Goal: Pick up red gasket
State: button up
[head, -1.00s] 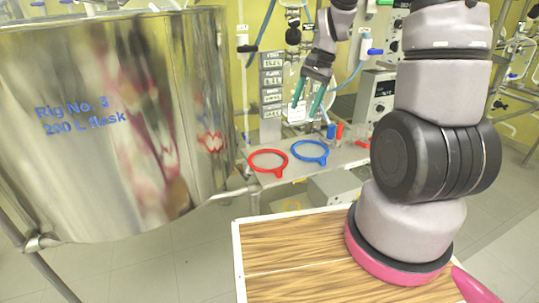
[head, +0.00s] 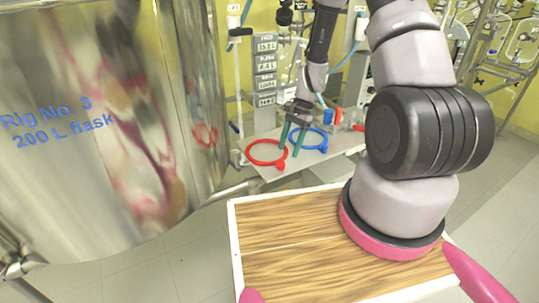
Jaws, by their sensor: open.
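The red gasket (head: 266,153) is a flat ring with a short tab. It lies on the left part of a light metal shelf (head: 262,172) in the head view. The blue gasket (head: 310,139), a similar ring, lies just right of it. My gripper (head: 288,162) has two green fingers pointing down, open, at the right side of the red ring by its tab. The fingers overlap both rings in the picture. Whether they touch the red ring cannot be told.
A large shiny metal vessel (head: 80,130) labelled "Rig No. 3 200 L flask" stands close on the left. A column of display boxes (head: 265,70) rises behind the shelf. Small blue and red pieces (head: 328,117) stand to the right of the blue gasket.

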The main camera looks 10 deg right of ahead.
aim_at(282, 162)
jog(key=x, duration=0.5)
jog(key=shift+s+a+r, duration=0.1)
jog(key=shift+a+r, duration=0.05)
jog(key=shift+a, duration=0.2)
grip_shut()
